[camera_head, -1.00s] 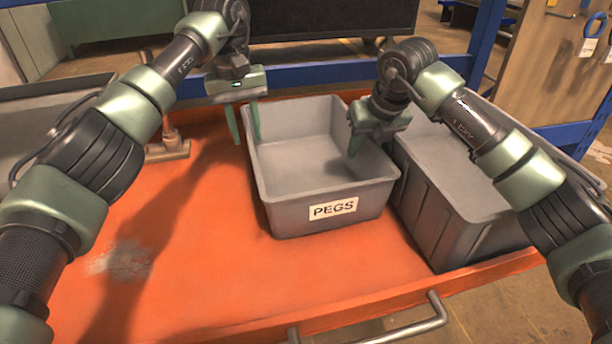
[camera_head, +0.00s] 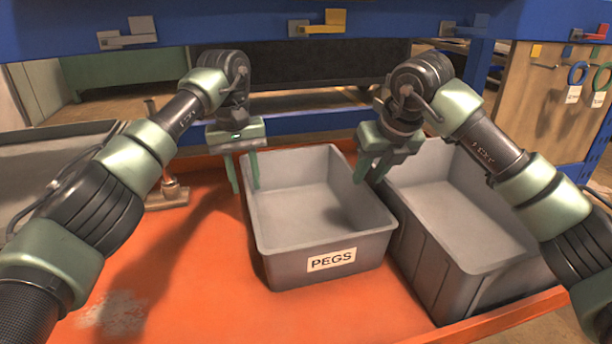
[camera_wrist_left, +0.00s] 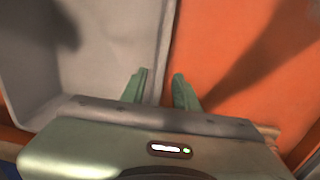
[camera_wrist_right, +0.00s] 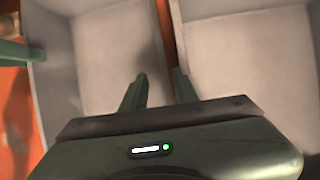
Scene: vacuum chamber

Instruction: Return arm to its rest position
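My left gripper (camera_head: 243,182) points down with its fingers apart, over the left wall of the grey bin labelled PEGS (camera_head: 330,260). My right gripper (camera_head: 371,170) points down over the right side of the PEGS bin, close to the second grey bin (camera_head: 425,255). In the right wrist view its fingers (camera_wrist_right: 159,90) are apart and empty, above the bins' neighbouring walls. The visible inside of the PEGS bin is empty.
Both bins stand on an orange table top (camera_head: 190,290). A grey tray (camera_head: 50,165) and a metal fitting (camera_head: 172,192) lie at the left. A blue beam (camera_head: 400,18) with small coloured latches crosses the top. Open table lies left of the PEGS bin.

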